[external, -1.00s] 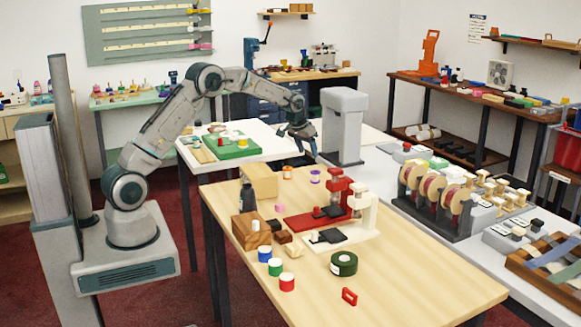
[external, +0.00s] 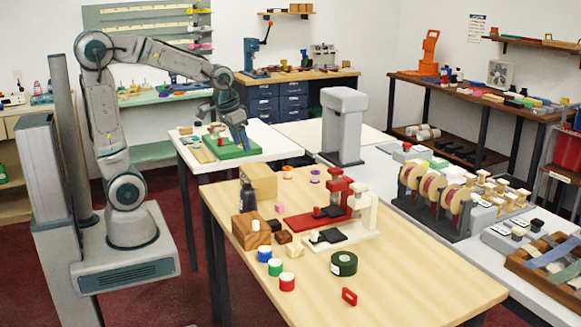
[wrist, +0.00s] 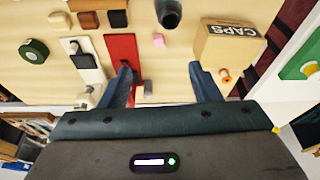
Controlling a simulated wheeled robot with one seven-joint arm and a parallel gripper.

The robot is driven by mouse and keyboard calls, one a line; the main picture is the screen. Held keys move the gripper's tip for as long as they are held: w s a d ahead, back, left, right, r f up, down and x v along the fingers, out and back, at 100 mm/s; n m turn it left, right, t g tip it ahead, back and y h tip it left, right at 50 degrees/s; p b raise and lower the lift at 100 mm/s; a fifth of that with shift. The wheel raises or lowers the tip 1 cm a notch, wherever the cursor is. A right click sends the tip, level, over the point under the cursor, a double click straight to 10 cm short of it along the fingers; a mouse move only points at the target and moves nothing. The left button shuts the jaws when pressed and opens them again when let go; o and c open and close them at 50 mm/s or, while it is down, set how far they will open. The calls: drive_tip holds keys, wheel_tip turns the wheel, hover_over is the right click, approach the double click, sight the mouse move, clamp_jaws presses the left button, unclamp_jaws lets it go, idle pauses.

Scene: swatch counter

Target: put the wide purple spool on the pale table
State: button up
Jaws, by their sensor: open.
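The small purple-and-white spool (external: 315,176) stands on the pale wood-topped table (external: 400,285), near its back edge, beside an orange spool (external: 287,173). In the wrist view the spool (wrist: 147,87) shows small and greyish between the fingers' directions, apart from both. My gripper (external: 226,128) is open and empty, raised by the white table behind the pale one. Its two fingers (wrist: 160,78) also show apart in the wrist view.
A red press (external: 335,195), a cream press (external: 365,215), a CAPS box (wrist: 230,45) and a dark bottle (external: 248,195) stand near the spool. A green tray (external: 240,149) lies on the white table (external: 270,138). The pale table's front right is mostly clear.

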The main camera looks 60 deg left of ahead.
drive_tip(key=s+d+f, duration=0.1)
drive_tip(key=s, duration=0.5)
drive_tip(key=s+d+f+m, duration=0.1)
drive_tip(key=s+f, duration=0.1)
drive_tip(key=s, duration=0.4)
drive_tip(key=shift+s+d, duration=0.3)
drive_tip(key=shift+s, duration=0.1)
